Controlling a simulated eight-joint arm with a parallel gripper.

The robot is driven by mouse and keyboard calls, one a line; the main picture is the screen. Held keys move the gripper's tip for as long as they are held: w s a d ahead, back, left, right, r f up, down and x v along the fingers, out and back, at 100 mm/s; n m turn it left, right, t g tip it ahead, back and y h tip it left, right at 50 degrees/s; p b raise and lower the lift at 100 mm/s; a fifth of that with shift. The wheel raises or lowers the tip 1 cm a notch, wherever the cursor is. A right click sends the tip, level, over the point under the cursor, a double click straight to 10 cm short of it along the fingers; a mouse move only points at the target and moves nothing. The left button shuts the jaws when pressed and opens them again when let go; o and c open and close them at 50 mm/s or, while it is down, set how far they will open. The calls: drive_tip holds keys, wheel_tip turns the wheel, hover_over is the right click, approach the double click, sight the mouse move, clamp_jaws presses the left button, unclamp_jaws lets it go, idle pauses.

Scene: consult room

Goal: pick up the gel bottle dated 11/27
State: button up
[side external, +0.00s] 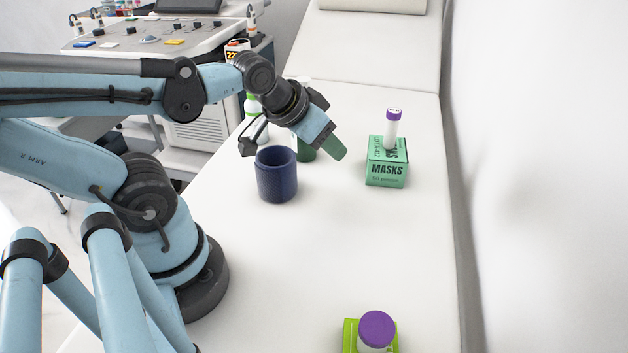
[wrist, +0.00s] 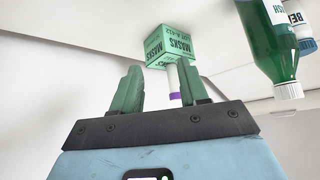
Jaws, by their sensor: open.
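No 11/27 date is legible on any bottle, so I cannot tell which is the gel bottle. A green bottle (wrist: 268,42) with a white cap is at the upper right of the wrist view; in the side view my wrist mostly hides it (side external: 305,152). A white tube (side external: 391,133) with a purple cap stands on the green masks box (side external: 386,173). My gripper (side external: 337,150) is open and empty above the couch, left of the box; its green fingers (wrist: 160,82) are apart.
A purple-capped container (side external: 376,328) is at the near edge with something lime green. An item marked with large figures (side external: 236,46) is by the console (side external: 125,45). The couch's middle (side external: 340,240) is clear.

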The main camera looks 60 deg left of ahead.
drive_tip(key=a+r+n+t+y, duration=0.1)
drive_tip(key=a+n+y, duration=0.4)
drive_tip(key=a, duration=0.8)
drive_tip(key=n+y, duration=0.4)
drive_tip(key=y, duration=0.1)
hover_over(253, 108)
drive_tip(key=shift+g, duration=0.3)
drive_tip(key=shift+f+x, duration=0.15)
drive_tip(key=shift+x, duration=1.05)
drive_tip(key=shift+f+x, duration=0.2)
drive_tip(key=shift+x, duration=1.05)
drive_tip(key=shift+s, duration=0.15)
clamp_jaws()
drive_tip(key=shift+r, duration=0.1)
